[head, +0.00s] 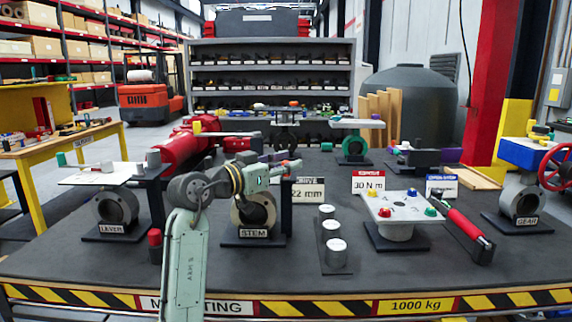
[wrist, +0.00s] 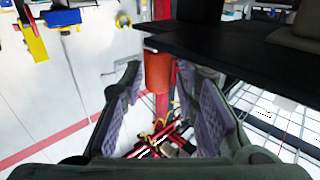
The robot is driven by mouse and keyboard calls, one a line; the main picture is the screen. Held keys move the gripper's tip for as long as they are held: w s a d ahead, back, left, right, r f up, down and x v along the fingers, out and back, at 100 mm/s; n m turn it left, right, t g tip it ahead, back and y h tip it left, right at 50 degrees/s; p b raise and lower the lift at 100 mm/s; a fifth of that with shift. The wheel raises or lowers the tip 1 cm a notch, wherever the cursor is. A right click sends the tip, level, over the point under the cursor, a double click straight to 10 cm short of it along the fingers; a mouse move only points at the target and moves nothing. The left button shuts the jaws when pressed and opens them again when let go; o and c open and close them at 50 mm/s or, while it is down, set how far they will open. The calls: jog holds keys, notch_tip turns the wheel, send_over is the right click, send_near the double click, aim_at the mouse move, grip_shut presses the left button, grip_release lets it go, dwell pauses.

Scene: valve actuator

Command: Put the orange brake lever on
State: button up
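An orange-red cylindrical grip (wrist: 158,72) shows in the wrist view, below the left edge of a dark plate (wrist: 225,42). My gripper (wrist: 163,92) is open, with a purple-padded finger on each side of the grip in the picture. Clear space shows between the fingers and the grip; I cannot tell whether it lies between them or beyond. In the head view my gripper (head: 284,168) is small, at the upper right of the STEM valve (head: 254,212), by a dark upright post (head: 286,205). The lever cannot be made out clearly there.
The LEVER valve (head: 115,207) stands at left, with a red-topped black cylinder (head: 155,246) near it. Three silver cylinders (head: 331,230), a plate with coloured knobs (head: 404,207) and a red-and-black bar (head: 466,228) are at right.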

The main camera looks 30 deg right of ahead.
jog(key=shift+o, duration=0.8)
jog(key=v, duration=1.2)
